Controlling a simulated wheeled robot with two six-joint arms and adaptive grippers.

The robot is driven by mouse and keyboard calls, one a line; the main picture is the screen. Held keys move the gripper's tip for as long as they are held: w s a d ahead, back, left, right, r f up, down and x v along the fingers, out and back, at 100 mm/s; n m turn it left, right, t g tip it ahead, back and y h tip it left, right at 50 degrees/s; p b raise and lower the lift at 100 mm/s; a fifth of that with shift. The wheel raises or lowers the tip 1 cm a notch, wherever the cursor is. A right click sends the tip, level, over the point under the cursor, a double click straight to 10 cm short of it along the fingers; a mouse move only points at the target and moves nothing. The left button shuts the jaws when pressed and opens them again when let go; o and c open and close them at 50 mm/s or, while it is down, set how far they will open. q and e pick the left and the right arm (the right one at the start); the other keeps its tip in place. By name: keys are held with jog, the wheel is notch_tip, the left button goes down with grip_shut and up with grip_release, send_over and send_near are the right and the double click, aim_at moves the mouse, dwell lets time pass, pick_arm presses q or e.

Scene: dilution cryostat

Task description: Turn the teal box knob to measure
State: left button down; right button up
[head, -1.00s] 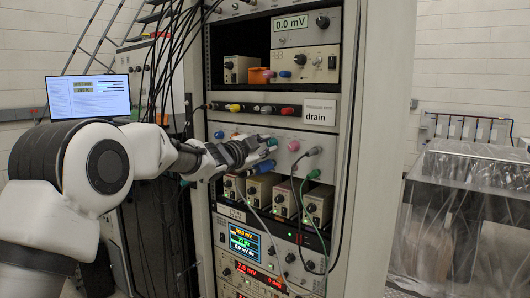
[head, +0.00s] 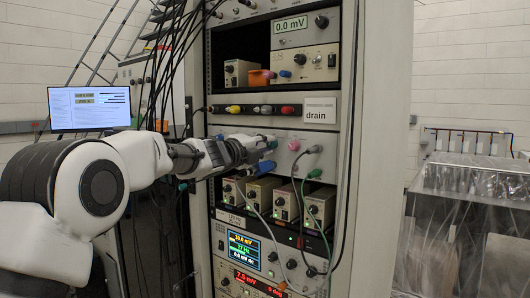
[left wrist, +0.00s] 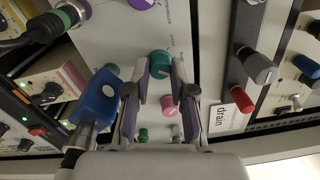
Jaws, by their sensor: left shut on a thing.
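The teal knob (left wrist: 160,64) sits on a pale grey panel, between the fingertips of my left gripper (left wrist: 160,76) in the left wrist view. The fingers close on it from both sides. In the head view my left gripper (head: 258,149) reaches to the box panel in the rack's middle, and it hides the knob there. My right gripper is not in view.
A blue plug (left wrist: 97,100) with a cable sits close beside the fingers. A pink knob (left wrist: 171,105) lies close to the other finger. Cables hang in front of the small modules (head: 285,203) below. A row of coloured plugs (head: 262,110) runs above.

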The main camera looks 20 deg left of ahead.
pick_arm(q)
jog(key=shift+m+b, duration=0.4)
jog(key=shift+m, duration=0.7)
jog(key=c, duration=1)
grip_release()
jog(key=v, duration=1.1)
jog(key=shift+s+a, duration=0.15)
jog(key=shift+s, duration=0.25)
